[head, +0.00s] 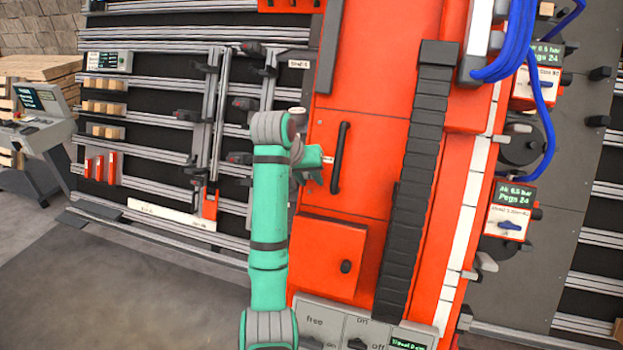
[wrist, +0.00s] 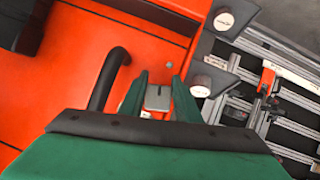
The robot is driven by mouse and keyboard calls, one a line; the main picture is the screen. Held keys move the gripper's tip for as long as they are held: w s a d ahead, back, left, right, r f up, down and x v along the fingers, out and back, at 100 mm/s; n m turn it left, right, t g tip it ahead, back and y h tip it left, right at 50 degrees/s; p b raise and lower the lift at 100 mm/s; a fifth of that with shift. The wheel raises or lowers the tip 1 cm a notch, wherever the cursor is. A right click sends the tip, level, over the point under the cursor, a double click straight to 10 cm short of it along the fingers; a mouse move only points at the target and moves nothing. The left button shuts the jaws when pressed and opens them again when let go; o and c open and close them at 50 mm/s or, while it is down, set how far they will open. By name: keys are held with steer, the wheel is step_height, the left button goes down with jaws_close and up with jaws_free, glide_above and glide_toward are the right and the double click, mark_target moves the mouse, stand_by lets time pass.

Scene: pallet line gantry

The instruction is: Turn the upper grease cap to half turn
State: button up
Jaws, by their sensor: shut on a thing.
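My gripper (head: 312,160) is at the left edge of the red machine front, beside a black bar handle (head: 340,158). In the wrist view its two green fingers (wrist: 158,98) are closed on a small grey piece with a dark mark (wrist: 157,96), which looks like a grease cap. The fingers hide its sides, and its turn angle is hard to read. I cannot tell from the picture whether it is the upper one. In the head view my arm and gripper cover most of this spot.
The black handle (wrist: 108,80) stands close beside the fingers. Two dark blocks with pale round faces, one at the top (wrist: 224,20) and one nearer (wrist: 201,91), stick out at the machine's edge. A rail rack (head: 150,150) stands to the left. Open floor (head: 130,290) lies in front.

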steer(key=shift+a+f+m+y, duration=0.2)
steer(key=shift+m+y, duration=0.4)
steer(key=shift+m, duration=0.3)
steer(key=o, duration=1)
steer(key=shift+o, duration=0.2)
steer(key=shift+r, duration=0.1)
